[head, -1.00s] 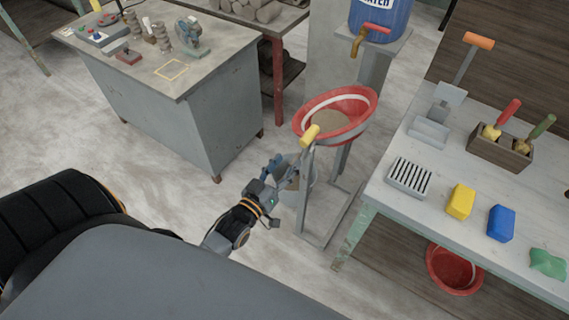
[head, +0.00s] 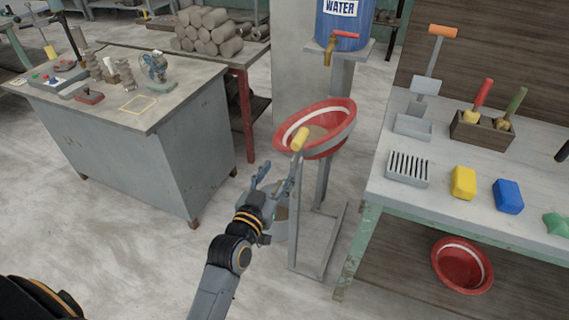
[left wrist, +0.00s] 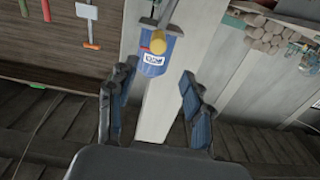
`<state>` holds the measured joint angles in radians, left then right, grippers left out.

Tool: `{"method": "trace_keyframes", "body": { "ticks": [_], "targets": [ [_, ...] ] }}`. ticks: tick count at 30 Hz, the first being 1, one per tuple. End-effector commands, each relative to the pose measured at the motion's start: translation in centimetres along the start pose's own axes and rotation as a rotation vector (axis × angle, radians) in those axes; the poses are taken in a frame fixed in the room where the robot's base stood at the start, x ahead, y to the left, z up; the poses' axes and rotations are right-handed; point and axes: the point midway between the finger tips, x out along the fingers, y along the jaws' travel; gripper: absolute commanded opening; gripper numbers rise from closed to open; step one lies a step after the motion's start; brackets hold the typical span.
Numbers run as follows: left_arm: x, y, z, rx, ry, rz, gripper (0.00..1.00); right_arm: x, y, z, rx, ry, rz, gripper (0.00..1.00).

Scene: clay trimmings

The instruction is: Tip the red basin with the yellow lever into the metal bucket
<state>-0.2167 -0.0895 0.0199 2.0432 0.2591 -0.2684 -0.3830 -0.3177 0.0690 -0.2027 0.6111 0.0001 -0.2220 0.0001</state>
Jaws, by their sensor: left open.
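The red basin (head: 340,137) with a white inner band sits in a grey metal stand, its rim slanting, with brownish material inside. The yellow lever (head: 299,139) is at the basin's near left side, on top of a grey upright bar. My left gripper (head: 276,180) is open and empty just below and left of the lever, apart from it, fingers pointing up. The metal bucket (head: 281,226) stands low behind the gripper, mostly hidden. In the left wrist view the fingers (left wrist: 157,88) are spread apart. My right gripper is not in view.
A workbench (head: 395,197) with sponges and tools stands right of the stand. Another red basin (head: 462,266) is under it. A blue water barrel (head: 343,22) is behind. A grey cabinet (head: 150,160) stands left. Floor between cabinet and stand is open.

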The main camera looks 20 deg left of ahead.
Motion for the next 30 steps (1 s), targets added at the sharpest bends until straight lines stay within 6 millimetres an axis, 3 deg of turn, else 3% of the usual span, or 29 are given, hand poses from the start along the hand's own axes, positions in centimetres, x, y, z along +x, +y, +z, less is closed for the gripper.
{"method": "trace_keyframes", "body": {
  "ticks": [7,13,21,30],
  "targets": [
    [1.9,0.2,-0.4,0.017,0.003,0.005,0.50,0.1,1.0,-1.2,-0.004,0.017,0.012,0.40],
    [6.1,0.2,-0.5,0.017,0.003,0.005,0.50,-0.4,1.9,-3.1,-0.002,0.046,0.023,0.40],
    [11.4,0.2,-0.4,0.017,0.001,0.004,0.50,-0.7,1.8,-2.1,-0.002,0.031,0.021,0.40],
    [13.9,0.2,-0.3,0.017,0.001,0.004,0.50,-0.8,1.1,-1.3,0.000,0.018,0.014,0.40]
  ]
}}
